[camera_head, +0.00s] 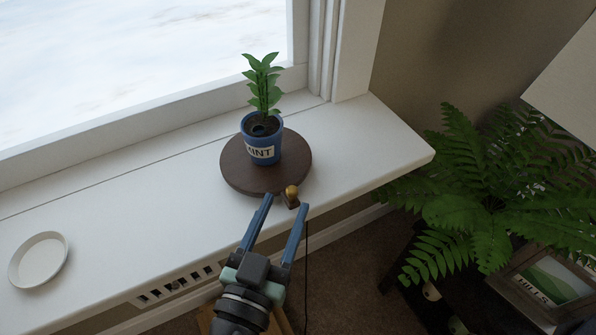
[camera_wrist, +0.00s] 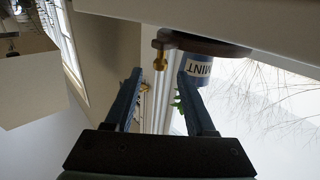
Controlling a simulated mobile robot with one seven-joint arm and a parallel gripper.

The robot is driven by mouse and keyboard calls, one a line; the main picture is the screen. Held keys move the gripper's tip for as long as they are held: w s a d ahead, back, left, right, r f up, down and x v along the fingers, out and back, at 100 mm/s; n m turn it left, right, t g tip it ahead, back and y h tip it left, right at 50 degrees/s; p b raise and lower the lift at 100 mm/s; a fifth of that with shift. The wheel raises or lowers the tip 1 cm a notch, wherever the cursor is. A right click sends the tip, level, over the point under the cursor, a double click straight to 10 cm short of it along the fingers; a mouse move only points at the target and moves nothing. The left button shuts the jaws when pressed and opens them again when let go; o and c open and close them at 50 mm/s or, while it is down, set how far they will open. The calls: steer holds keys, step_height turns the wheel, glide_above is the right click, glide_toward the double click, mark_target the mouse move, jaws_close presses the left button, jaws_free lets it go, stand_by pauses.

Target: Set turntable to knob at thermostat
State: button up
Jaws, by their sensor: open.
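The turntable (camera_head: 236,172) is a dark brown round disc on the white windowsill. A blue pot labelled MINT (camera_head: 262,148) with a green plant stands on it. A small brass knob (camera_head: 292,191) sits at the turntable's front right edge. My gripper (camera_head: 286,203) is open and empty, its blue fingers pointing at the knob from the front. In the wrist view, the knob (camera_wrist: 158,62) shows between and just beyond the fingertips (camera_wrist: 160,76), under the dark turntable rim (camera_wrist: 205,44). Contact cannot be told. I cannot make out a thermostat in either view.
A white saucer (camera_head: 39,260) lies at the left of the windowsill (camera_head: 130,215). The window is behind the turntable. A large fern (camera_head: 470,200) and a HILLS picture frame (camera_head: 548,282) stand at the right. A slotted vent (camera_head: 180,282) is below the sill.

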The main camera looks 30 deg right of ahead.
mark_target(298, 175)
steer(key=p+x, duration=0.1)
steer(key=x, duration=0.7)
steer(key=shift+c, duration=0.2)
jaws_close()
stand_by(1.1)
